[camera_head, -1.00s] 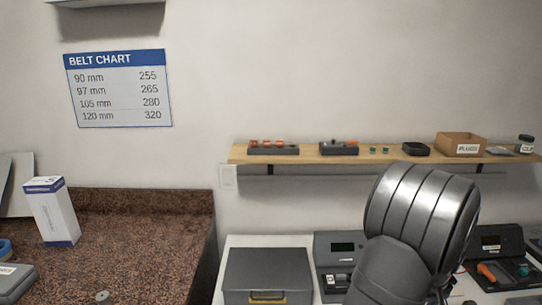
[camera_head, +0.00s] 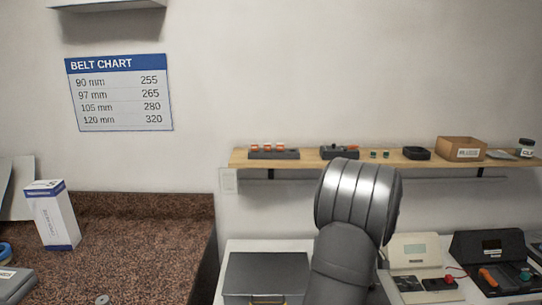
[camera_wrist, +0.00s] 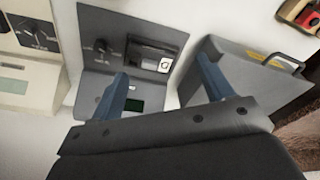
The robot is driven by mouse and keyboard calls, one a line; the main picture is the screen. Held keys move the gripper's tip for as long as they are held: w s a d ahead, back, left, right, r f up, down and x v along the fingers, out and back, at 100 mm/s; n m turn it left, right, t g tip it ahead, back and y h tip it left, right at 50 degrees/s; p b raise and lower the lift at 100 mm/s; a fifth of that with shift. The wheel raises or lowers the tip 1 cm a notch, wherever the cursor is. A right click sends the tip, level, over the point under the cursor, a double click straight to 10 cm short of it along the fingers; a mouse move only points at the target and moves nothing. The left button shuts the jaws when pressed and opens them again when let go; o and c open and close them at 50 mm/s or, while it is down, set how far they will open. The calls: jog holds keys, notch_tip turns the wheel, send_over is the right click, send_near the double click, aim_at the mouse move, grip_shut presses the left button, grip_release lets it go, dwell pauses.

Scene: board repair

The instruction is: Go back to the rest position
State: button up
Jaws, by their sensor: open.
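My gripper (camera_wrist: 160,88) shows in the wrist view with its two blue fingers apart and nothing between them. It hangs above the bench, over a grey device (camera_wrist: 125,60) with a knob, a small dark display and a slot that holds a small white-labelled part. A grey case (camera_wrist: 240,70) with a handle lies beside the right finger. In the head view only my grey arm shows, at the lower middle, and the gripper itself is hidden. The arm covers most of the grey device there.
The grey case (camera_head: 265,275) stands left of my arm on the white bench. A cream device (camera_head: 415,250) and a dark device (camera_head: 490,250) stand to the right. A wooden shelf (camera_head: 310,161) with small parts runs behind. A brown counter (camera_head: 150,230) holds a white box (camera_head: 52,215).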

jog(key=w+a+r+n, duration=0.1)
jog(key=w+a+n, duration=0.2)
jog(key=a, duration=1)
jog(key=w+a+r+n, duration=0.2)
jog(key=w+a+n, duration=0.1)
jog(key=a, duration=1)
jog(key=w+a+r+n+g, duration=0.1)
jog(key=w+a+n, duration=0.2)
jog(key=a, duration=1)
jog(key=shift+w+r+n+y, duration=0.3)
jog(key=shift+w+n, duration=0.1)
jog(key=shift+w, duration=0.7)
